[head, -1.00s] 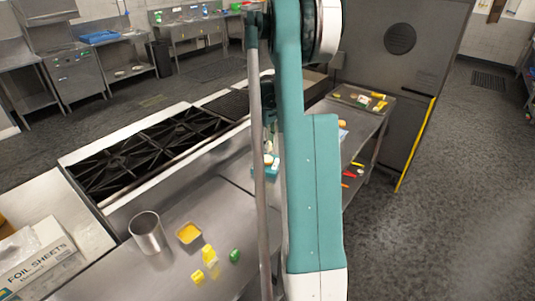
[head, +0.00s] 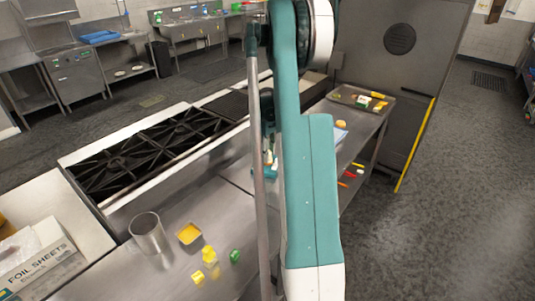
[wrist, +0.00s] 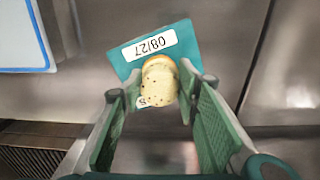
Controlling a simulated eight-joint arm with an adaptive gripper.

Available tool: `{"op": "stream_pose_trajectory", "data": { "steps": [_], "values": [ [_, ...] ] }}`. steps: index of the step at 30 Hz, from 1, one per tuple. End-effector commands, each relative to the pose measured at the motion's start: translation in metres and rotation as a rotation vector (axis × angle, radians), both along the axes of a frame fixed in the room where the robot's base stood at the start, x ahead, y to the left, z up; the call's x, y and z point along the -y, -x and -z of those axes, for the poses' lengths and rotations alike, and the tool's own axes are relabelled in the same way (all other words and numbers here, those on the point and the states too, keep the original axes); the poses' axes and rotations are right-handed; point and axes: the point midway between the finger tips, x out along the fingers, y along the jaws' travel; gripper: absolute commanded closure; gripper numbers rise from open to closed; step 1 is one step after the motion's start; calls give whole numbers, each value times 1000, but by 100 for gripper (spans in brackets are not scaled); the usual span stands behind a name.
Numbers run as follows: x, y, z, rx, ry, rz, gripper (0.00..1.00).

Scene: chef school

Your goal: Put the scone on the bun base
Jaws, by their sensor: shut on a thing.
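In the wrist view, the scone (wrist: 158,90) is pale with dark specks and sits between the two green fingers. My gripper (wrist: 160,88) is shut on it. A smoother tan rounded edge (wrist: 158,60) shows just behind the scone; I cannot tell whether it is the bun base or part of the scone. Both appear over a teal card (wrist: 183,40) with a white date label. In the head view, my gripper (head: 269,158) is low over the teal card (head: 264,173), mostly hidden by my arm. The scone cannot be made out there.
A steel counter (head: 185,275) holds a metal cup (head: 147,232), a yellow-filled tin (head: 188,234), yellow pieces (head: 208,254) and a green piece (head: 235,256). A stove (head: 155,150) stands behind. At right, a steel table carries a tray (head: 350,97) and small food items.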

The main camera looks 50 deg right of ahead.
Motion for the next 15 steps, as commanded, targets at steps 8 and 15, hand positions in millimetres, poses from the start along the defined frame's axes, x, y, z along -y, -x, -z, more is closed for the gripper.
{"op": "stream_pose_trajectory", "data": {
  "steps": [8, 15],
  "values": [
    [0, 0, 1, 0, 0, 0, 80],
    [0, 0, 3, 0, 0, 0, 59]
  ]
}}
